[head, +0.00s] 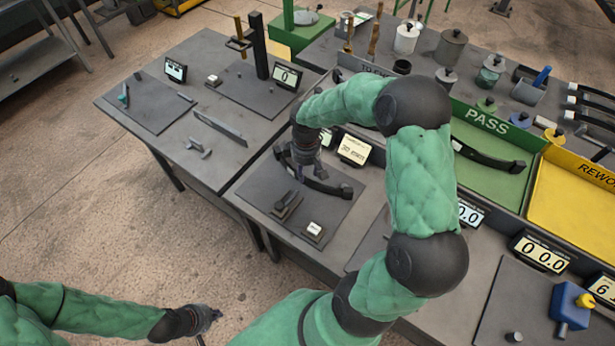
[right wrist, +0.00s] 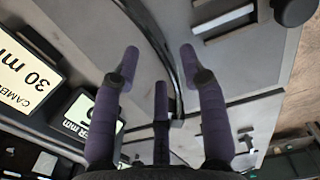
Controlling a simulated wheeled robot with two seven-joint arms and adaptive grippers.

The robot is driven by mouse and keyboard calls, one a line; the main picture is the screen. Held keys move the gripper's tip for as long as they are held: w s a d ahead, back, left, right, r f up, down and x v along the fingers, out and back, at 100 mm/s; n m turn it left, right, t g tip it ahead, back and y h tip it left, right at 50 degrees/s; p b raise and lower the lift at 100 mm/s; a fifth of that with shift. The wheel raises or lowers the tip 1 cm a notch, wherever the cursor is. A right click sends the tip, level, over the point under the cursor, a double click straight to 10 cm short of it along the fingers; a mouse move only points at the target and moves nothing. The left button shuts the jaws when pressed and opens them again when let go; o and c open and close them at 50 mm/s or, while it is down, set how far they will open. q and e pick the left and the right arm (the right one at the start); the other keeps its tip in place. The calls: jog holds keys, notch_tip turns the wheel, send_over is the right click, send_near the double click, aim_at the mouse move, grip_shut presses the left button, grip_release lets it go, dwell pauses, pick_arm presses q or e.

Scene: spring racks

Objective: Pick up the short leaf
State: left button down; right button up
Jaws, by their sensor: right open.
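A dark curved leaf (head: 325,186) lies on the grey mat of the near bench. In the right wrist view it shows as a dark curved strip (right wrist: 160,45) passing between my fingers. My right gripper (head: 306,172) is over this leaf, partly hiding it in the head view. In the wrist view its purple fingers (right wrist: 160,75) are spread, with nothing gripped. Another dark curved leaf (head: 487,158) lies in the green PASS tray. No label shows which leaf is the short one. My left gripper (head: 210,315) hangs low over the floor, away from the benches; its jaws are too small to read.
Small dark bars (head: 287,205) and a small white-topped block (head: 314,229) share the mat with the leaf. A small display (head: 354,149) stands behind it. The yellow REWORK tray (head: 575,205) is at the right. My right arm hides part of the bench.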

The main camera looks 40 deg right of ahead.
aim_at(306, 177)
jog(key=shift+w+f+b, duration=0.2)
jog(key=shift+f+b, duration=0.45)
jog(key=shift+f, duration=2)
grip_shut()
jog(key=shift+d+r, duration=0.1)
jog(key=shift+r, duration=0.05)
